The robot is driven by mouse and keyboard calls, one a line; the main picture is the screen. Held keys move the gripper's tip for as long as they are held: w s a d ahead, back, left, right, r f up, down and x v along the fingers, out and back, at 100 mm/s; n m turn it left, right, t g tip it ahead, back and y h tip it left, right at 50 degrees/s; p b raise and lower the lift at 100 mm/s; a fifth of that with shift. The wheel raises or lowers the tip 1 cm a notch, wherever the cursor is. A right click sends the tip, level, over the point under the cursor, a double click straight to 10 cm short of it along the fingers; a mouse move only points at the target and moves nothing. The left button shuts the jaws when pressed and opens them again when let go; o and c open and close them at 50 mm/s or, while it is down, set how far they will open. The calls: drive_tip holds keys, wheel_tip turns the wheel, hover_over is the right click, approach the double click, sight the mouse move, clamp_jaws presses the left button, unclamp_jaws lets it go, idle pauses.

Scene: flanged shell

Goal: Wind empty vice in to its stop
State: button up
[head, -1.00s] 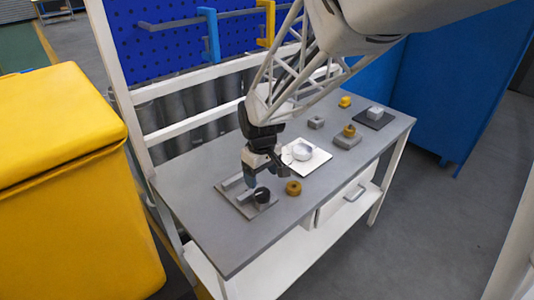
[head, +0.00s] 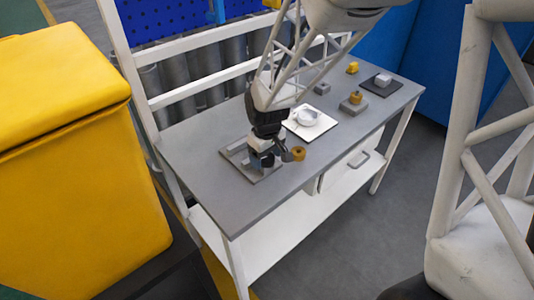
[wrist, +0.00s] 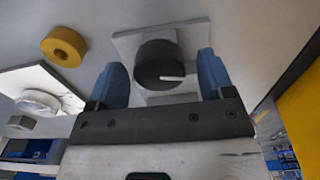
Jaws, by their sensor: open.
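The vice (head: 233,153) is a flat grey plate with raised bars, at the left of the grey bench. No part is seen between its jaws, though my gripper hides some of it. Its dark round knob (wrist: 155,66) with a white pointer line shows in the wrist view; the line points right. My gripper (head: 264,160) is over the vice's front end and hides most of the knob in the head view. In the wrist view my gripper (wrist: 161,72) is open, with one blue finger on each side of the knob and a gap at both sides.
A brass ring (head: 298,153) lies close to the right of my gripper. Behind it is a white plate (head: 311,136) with a round dish (head: 307,117). Further right are a grey block with a brass piece (head: 356,97), a yellow piece (head: 352,67) and a dark mat (head: 372,88).

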drive_tip(key=c, duration=0.9)
